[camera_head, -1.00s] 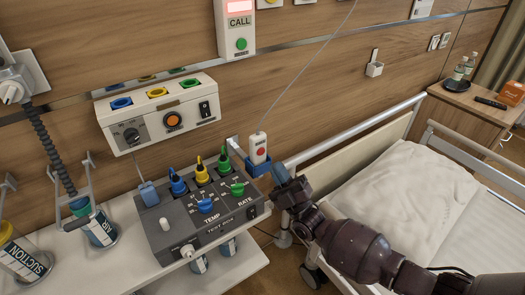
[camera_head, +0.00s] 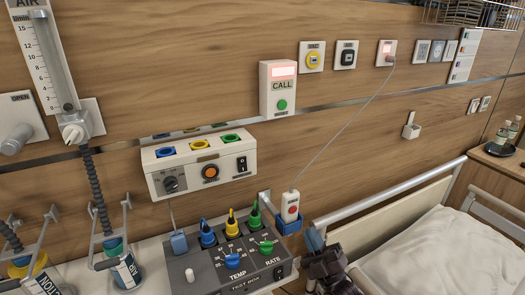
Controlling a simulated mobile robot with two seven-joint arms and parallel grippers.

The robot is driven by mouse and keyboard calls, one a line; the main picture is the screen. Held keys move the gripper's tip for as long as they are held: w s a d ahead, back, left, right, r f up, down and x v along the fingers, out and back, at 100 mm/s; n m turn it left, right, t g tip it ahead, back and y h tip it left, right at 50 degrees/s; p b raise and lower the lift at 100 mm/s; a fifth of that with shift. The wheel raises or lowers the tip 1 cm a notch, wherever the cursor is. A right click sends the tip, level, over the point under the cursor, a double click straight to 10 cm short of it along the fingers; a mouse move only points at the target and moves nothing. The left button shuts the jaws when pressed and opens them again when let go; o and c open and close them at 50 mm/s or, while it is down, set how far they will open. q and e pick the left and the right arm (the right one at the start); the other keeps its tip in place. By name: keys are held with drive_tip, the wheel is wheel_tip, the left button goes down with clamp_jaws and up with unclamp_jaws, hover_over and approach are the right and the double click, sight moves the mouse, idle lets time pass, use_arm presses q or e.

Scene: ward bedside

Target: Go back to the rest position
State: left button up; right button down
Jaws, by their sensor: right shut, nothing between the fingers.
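My right gripper (camera_head: 314,240) is at the lower middle, with blue fingertips pointing up. It is shut and empty, just right of and below the blue holder (camera_head: 289,226). The white call handset (camera_head: 290,206) with a red button stands in that holder, and its cord runs up to a wall socket. I cannot tell if the fingertips touch the holder. My right arm is mostly cut off by the bottom edge. My left gripper is not in view.
The grey test box (camera_head: 210,272) with blue, yellow and green plugs stands on the shelf, left of my gripper. A white wall unit (camera_head: 200,177) hangs above it. The bed (camera_head: 425,255) with its rail is at the right. Suction and air bottles stand at the left.

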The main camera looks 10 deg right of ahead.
drive_tip(key=s+d+f+m+g+h, duration=0.2)
drive_tip(key=s+f+m+g+h, duration=0.3)
drive_tip(key=s+f+m+h, duration=0.45)
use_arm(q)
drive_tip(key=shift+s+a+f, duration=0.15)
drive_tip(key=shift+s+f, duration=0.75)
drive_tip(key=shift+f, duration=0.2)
use_arm(e)
drive_tip(key=s+d+f+m+g+h, duration=0.2)
drive_tip(key=s+d+f+m+g, duration=0.1)
drive_tip(key=s, duration=0.5)
drive_tip(key=s+d+f+m+g+h, duration=0.2)
drive_tip(key=s+d+f+m+g, duration=0.2)
drive_tip(key=s, duration=0.4)
wheel_tip(320, 180, down, 3)
drive_tip(key=shift+d+r+m, duration=0.2)
drive_tip(key=shift+d+m, duration=0.25)
drive_tip(key=shift+d, duration=0.3)
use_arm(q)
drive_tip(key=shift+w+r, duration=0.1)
use_arm(e)
drive_tip(key=shift+h, duration=0.25)
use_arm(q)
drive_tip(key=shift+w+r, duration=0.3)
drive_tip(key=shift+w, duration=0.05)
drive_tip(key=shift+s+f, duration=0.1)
use_arm(e)
drive_tip(key=shift+w, duration=0.1)
